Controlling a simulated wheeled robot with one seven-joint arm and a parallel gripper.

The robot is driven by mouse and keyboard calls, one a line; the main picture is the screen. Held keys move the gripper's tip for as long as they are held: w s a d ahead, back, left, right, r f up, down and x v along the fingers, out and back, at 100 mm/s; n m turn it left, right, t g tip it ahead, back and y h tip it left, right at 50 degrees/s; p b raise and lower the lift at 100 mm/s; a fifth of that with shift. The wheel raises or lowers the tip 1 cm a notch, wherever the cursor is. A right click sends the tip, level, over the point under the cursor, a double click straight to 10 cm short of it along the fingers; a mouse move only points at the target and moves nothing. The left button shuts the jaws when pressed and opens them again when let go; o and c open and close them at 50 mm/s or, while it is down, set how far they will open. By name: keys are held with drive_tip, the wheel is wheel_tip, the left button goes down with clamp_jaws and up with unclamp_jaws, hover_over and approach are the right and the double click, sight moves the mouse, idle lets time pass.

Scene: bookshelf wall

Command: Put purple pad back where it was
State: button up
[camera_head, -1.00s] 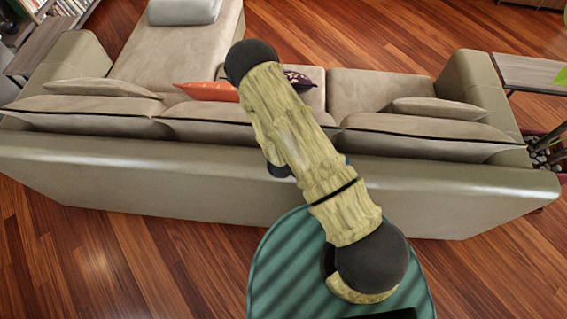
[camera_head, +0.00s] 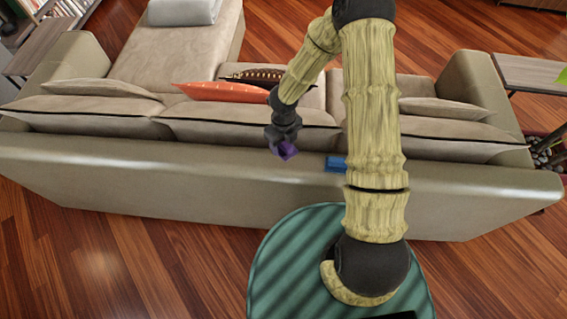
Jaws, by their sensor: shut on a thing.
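The purple pad (camera_head: 287,150) is a small purple piece at the tip of my gripper (camera_head: 284,145). My gripper is shut on it and holds it at the back of the sofa (camera_head: 220,160), near the top edge. I cannot tell whether the pad touches the sofa. Most of the pad is hidden by the dark gripper.
A blue block (camera_head: 336,163) sits on the sofa's back edge, right of my gripper, partly beside my arm. An orange cushion (camera_head: 222,91) and a dark patterned cushion (camera_head: 265,76) lie on the seat. The back edge left of the gripper is clear.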

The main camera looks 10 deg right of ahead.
hover_over(284, 164)
drive_tip(key=shift+f, duration=3.15)
drive_tip(key=shift+f, duration=1.9)
drive_tip(key=o, duration=0.9)
wheel_tip(284, 164, up, 12)
drive_tip(key=shift+r, duration=0.1)
